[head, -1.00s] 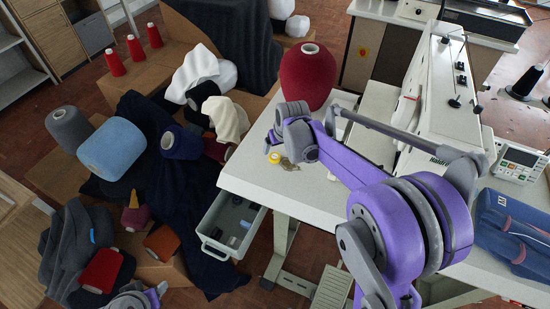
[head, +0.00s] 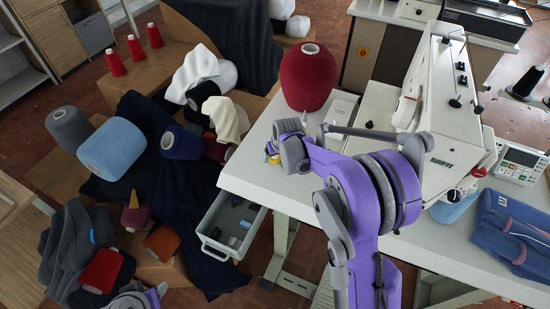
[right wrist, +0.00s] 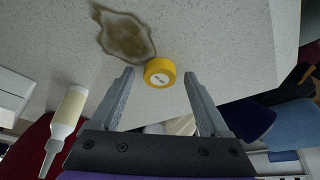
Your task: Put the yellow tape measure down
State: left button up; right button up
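The yellow tape measure (right wrist: 160,72) rests on the pale speckled tabletop in the right wrist view, its round pale label showing. In the head view only a bit of the tape measure (head: 273,158) shows, near the table's left edge beside my right wrist. My right gripper (right wrist: 159,78) is open. Its two fingers are on either side of the tape measure, near the fingertips, with a gap visible on each side. In the head view my right arm hides most of this spot. My left gripper is not in view; only a part of what looks like my left arm shows at the bottom left.
A brown stain (right wrist: 125,35) lies beside the tape measure. A white bottle (right wrist: 70,108) and a large red cone (head: 308,80) stand near. The sewing machine (head: 440,150) is to the right. A grey drawer (head: 232,222) is open below the table's left edge.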

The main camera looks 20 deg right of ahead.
grip_shut()
jog(key=shift+r, duration=0.1)
